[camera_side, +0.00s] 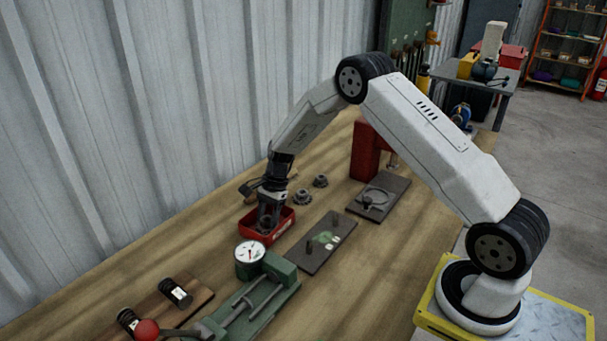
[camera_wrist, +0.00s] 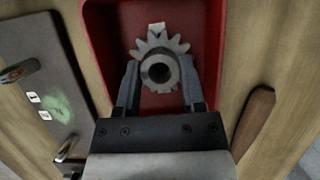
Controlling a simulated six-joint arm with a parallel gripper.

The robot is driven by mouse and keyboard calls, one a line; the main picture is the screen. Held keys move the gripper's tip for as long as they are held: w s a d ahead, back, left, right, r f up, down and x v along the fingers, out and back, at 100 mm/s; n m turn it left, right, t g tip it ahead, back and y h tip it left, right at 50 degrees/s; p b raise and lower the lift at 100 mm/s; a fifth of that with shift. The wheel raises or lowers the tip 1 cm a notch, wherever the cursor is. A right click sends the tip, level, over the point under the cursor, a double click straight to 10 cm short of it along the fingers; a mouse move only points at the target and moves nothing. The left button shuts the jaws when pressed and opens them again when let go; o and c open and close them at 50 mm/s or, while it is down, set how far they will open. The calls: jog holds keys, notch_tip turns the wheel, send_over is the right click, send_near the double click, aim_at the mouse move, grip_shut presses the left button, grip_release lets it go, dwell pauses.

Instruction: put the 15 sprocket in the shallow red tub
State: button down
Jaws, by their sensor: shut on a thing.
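The shallow red tub (camera_side: 283,226) stands on the wooden bench in the side view. In the wrist view the tub (camera_wrist: 100,40) fills the top middle. My gripper (camera_side: 269,222) points down into the tub. In the wrist view my gripper (camera_wrist: 160,88) is shut on a grey toothed sprocket (camera_wrist: 160,45) with a round hub. The sprocket is over or inside the tub; I cannot tell whether it touches the floor. No number is readable on it.
Two other sprockets (camera_side: 302,197) (camera_side: 320,181) lie on the bench behind the tub. A dark plate (camera_side: 310,258) with a green mark lies right of it. A dial gauge (camera_side: 250,252) and green vise (camera_side: 265,290) stand in front. A wooden handle (camera_wrist: 254,120) lies beside the tub.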

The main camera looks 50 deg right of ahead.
jog(key=shift+f, duration=0.1)
jog(key=shift+c, duration=1)
grip_release()
jog(key=v, duration=1.2)
jog(key=shift+s, duration=0.1)
jog(key=s+a+r+n+t+h, duration=0.1)
jog(key=s+a+n+h, duration=0.1)
jog(key=s+a+n, duration=0.3)
jog(key=s+a+r+n+t+h, duration=0.1)
jog(key=s+a+n, duration=0.4)
jog(key=s+n, duration=0.7)
jog(key=s+h, duration=0.1)
jog(key=s, duration=0.4)
jog(key=shift+s+n+t, duration=0.25)
jog(key=shift+n+t, duration=0.05)
jog(key=shift+t, duration=0.1)
